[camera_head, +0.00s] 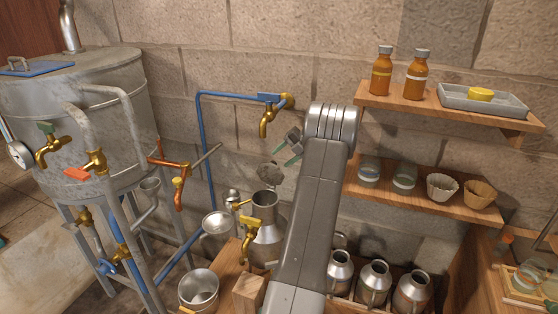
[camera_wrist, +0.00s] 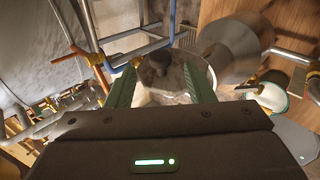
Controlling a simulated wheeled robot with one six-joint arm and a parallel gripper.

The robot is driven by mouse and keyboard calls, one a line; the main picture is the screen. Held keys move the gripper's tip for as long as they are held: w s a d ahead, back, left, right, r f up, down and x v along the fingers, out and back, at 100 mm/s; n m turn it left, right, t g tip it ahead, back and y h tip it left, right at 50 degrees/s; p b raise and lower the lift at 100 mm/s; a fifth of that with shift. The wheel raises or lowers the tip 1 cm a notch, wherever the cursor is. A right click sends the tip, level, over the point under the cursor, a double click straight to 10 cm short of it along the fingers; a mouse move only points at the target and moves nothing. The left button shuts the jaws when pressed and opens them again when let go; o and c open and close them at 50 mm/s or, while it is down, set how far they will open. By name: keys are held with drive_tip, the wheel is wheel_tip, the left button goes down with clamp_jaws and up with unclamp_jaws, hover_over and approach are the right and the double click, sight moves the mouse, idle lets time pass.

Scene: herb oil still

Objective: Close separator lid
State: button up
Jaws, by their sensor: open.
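The separator (camera_head: 267,245) is a grey metal can with brass taps, left of my arm in the head view. Its round mouth shows open at the top. A dark grey lid (camera_head: 270,174) stands raised and tilted above the mouth; whether it touches the rim is unclear. My gripper (camera_head: 292,154) has green fingers and is above and right of the lid. In the wrist view my gripper (camera_wrist: 160,72) is open, and the grey lid (camera_wrist: 158,62) appears between and beyond the fingertips. I cannot tell whether a finger touches it.
A large still (camera_head: 85,125) with pipes and taps stands at left. A blue pipe with a brass tap (camera_head: 268,118) is on the wall behind the gripper. Shelves (camera_head: 440,120) with bottles are at right. Several metal cans (camera_head: 374,282) stand below. An open pot (camera_head: 198,290) is at front.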

sight(272, 171)
drive_tip(key=shift+x, duration=1.95)
clamp_jaws()
